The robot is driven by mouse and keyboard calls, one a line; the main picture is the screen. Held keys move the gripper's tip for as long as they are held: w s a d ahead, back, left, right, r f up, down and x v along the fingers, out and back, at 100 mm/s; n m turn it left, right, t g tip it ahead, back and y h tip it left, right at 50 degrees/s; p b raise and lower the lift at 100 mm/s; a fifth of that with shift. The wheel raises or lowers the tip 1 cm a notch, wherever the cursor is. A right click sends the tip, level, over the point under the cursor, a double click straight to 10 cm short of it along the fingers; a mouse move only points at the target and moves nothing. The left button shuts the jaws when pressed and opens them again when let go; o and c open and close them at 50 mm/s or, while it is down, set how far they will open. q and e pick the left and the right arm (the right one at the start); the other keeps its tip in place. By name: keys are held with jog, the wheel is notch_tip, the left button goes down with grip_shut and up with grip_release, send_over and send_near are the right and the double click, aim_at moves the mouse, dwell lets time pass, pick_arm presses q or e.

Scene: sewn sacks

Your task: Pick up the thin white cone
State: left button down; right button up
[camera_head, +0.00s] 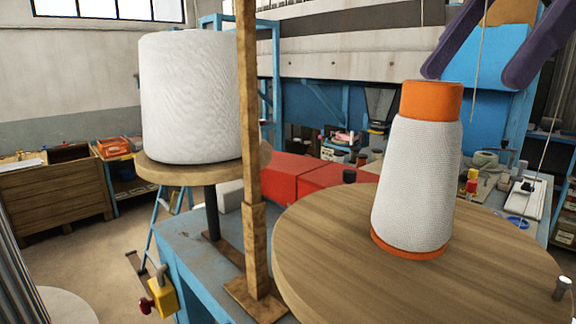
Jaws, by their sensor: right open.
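The thin white cone (415,185) stands upright on a round wooden disc (330,275) at the right. It is wound with white yarn, with an orange top and an orange rim at its base. My right gripper (473,76) shows at the top right as two purple fingers, spread apart and empty. My left gripper is not in view.
A thick white spool (190,97) stands on a smaller wooden disc (165,172) at the left. A wooden post (252,150) rises between the two discs. Small pegs (562,288) stand on the large disc's edge. Red boxes (285,180) lie behind.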

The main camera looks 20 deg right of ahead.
aim_at(423, 150)
jog(key=shift+h, duration=0.3)
jog(key=f+b, duration=0.1)
jog(key=f, duration=0.1)
jog(key=a+f+b, duration=0.1)
jog(key=f+b, duration=0.1)
jog(key=shift+a, duration=0.15)
jog(key=b+x, duration=0.2)
jog(key=x, duration=0.3)
jog(key=shift+w+a+f+b, duration=0.15)
jog(key=shift+w+b, duration=0.05)
jog(key=shift+b, duration=0.1)
jog(key=c, duration=1.2)
jog(key=shift+c, duration=0.7)
